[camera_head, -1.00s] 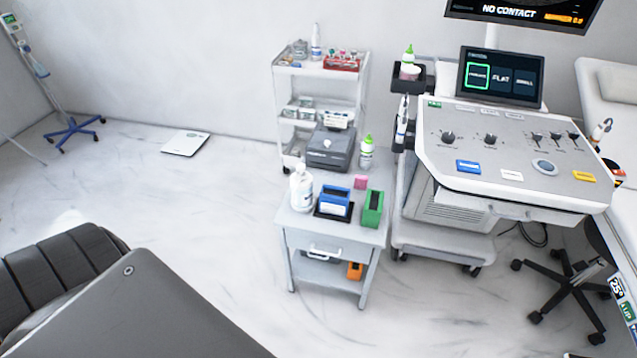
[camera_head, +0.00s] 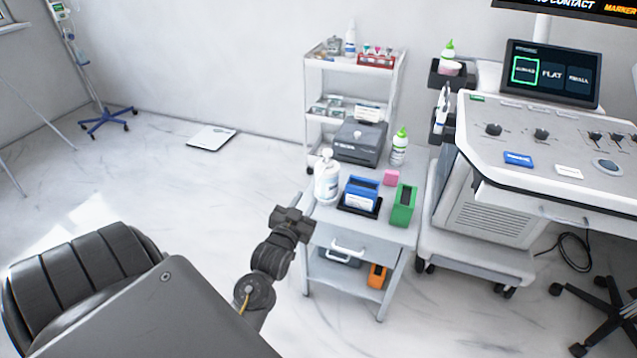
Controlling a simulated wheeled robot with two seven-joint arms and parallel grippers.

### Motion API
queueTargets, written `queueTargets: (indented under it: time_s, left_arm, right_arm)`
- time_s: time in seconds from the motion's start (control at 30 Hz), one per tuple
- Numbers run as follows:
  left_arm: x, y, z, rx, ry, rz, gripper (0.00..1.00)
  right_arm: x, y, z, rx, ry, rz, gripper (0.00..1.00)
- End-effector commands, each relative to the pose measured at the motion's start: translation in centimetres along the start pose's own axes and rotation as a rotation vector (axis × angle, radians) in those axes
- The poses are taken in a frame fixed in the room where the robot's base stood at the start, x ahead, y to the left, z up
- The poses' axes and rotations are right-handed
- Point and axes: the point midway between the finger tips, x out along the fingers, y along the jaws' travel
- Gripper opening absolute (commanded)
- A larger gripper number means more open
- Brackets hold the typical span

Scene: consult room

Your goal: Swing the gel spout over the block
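A white pump bottle (camera_head: 327,183) stands upright at the back left of the small side table (camera_head: 385,232); which way its spout points is too small to tell. Right of it a blue block (camera_head: 361,192) with a white label sits on a black base. A green block-shaped holder (camera_head: 403,206) stands to its right, and a small pink block (camera_head: 391,177) lies behind. My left gripper (camera_head: 294,222) is in front of the table's left edge, below the pump bottle and apart from it in the picture. Its fingers are too unclear to read. My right gripper is not in view.
Behind stand a grey printer-like box (camera_head: 360,142), a green-capped bottle (camera_head: 399,148) and a white shelf cart (camera_head: 315,88). A large console (camera_head: 550,150) is at the right. An orange item (camera_head: 376,276) lies on the lower shelf.

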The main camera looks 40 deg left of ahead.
Motion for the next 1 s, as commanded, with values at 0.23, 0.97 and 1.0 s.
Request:
queueTargets:
  time_s: [0.23,0.97,1.0]
  left_arm:
    - [1.6,0.0,-0.1,-0.001,0.002,0.0,0.29]
    - [10.8,0.1,0.0,0.0,-0.001,0.001,0.29]
    - [10.8,0.1,0.0,0.0,-0.001,0.001,0.29]
  right_arm:
    - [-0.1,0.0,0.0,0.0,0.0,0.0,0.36]
    - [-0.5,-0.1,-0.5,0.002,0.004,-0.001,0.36]
    - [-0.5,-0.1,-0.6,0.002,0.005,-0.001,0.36]
